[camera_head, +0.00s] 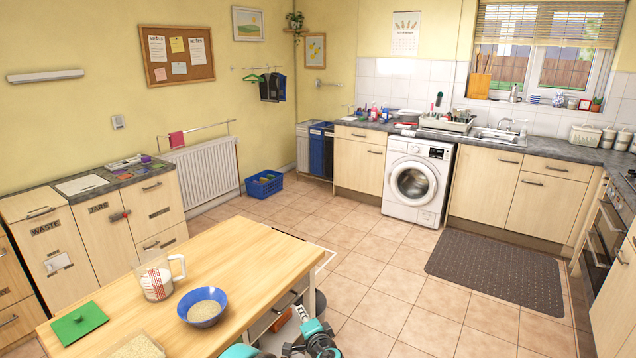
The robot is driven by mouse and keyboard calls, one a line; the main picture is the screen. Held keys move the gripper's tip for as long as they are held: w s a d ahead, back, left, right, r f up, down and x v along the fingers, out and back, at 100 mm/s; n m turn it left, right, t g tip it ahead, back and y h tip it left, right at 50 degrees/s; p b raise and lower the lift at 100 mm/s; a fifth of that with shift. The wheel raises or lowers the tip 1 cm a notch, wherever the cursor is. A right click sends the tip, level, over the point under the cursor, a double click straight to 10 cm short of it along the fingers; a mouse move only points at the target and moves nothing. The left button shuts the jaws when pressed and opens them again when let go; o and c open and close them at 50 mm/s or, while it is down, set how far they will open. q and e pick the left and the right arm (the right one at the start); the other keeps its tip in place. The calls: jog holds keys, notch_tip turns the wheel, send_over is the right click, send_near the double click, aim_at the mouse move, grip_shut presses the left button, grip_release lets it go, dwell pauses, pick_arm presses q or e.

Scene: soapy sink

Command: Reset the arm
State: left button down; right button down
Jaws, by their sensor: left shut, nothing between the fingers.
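My left gripper (294,348) shows as dark, jointed parts at the bottom edge, just right of the wooden table. It is shut and empty, and the frame edge cuts off part of it. Teal and white parts of my own arm show beside it. It is apart from the things on the table, as far as I can see. My right gripper is not in view.
The wooden table (250,262) bears a measuring jug (155,280), a blue bowl (201,312) and a green lid (79,324). A washing machine (415,180), sink counter (490,140) and dark mat (495,270) lie beyond. The tiled floor between is clear.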

pick_arm(q)
jog(key=s+a+r+n+g+h, duration=0.1)
jog(key=s+a+r+n+g, duration=0.15)
jog(key=s+a+r, duration=0.45)
jog(key=s+a+r+n+g, duration=0.2)
jog(key=s+a+r+n, duration=0.15)
jog(key=s+a, duration=0.35)
jog(key=s+f+n+g+h, duration=0.2)
jog(key=s+n+h, duration=0.2)
jog(key=s, duration=1.8)
jog(key=shift+s+d+n, duration=0.25)
jog(key=shift+d+n, duration=0.2)
jog(key=shift+n, duration=0.05)
